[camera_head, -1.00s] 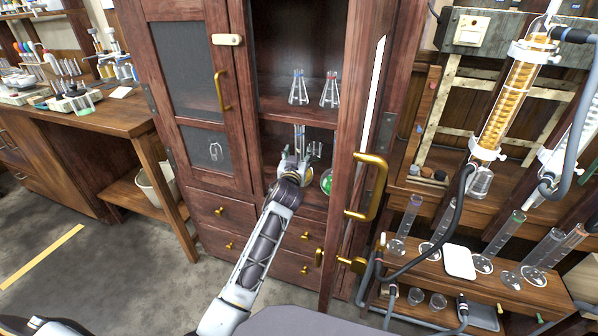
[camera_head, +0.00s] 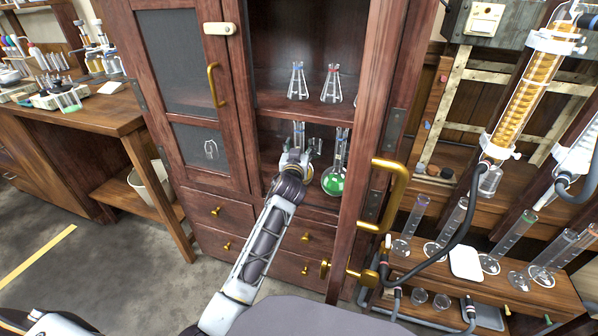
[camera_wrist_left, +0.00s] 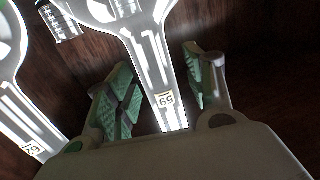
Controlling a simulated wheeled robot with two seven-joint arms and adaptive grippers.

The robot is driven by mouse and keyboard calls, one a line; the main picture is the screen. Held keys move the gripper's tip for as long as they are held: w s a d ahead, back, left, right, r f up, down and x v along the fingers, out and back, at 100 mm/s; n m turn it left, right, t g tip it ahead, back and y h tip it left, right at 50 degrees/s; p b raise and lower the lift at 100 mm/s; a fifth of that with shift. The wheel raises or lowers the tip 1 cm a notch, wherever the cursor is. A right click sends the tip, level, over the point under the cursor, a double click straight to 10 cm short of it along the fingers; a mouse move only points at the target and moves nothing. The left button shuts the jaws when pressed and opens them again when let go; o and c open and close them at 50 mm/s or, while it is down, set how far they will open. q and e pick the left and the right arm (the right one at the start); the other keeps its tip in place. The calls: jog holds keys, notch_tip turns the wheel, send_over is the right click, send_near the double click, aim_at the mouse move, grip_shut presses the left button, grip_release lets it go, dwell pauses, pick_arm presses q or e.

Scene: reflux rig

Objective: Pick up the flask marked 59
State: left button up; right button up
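The flask marked 59 (camera_wrist_left: 152,50) is clear glass; its label sits on the neck in the left wrist view. My left gripper (camera_wrist_left: 157,72) is open, with one green-padded finger on each side of that neck and a visible gap at both sides. In the head view the left gripper (camera_head: 303,160) reaches into the lower cabinet shelf, and the neck of a flask (camera_head: 298,132) shows just behind it. The flask's body is hidden there by the gripper. My right gripper is out of view.
A round flask with green liquid (camera_head: 334,180) stands just right of the gripper. Two conical flasks (camera_head: 298,82) stand on the shelf above. The open cabinet door with its brass handle (camera_head: 385,195) is close on the right. Glass cylinders (camera_head: 455,225) stand beyond it.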

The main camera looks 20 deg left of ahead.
pick_arm(q)
grip_shut()
dwell(0.4)
jog(key=shift+r, duration=0.2)
dwell(0.3)
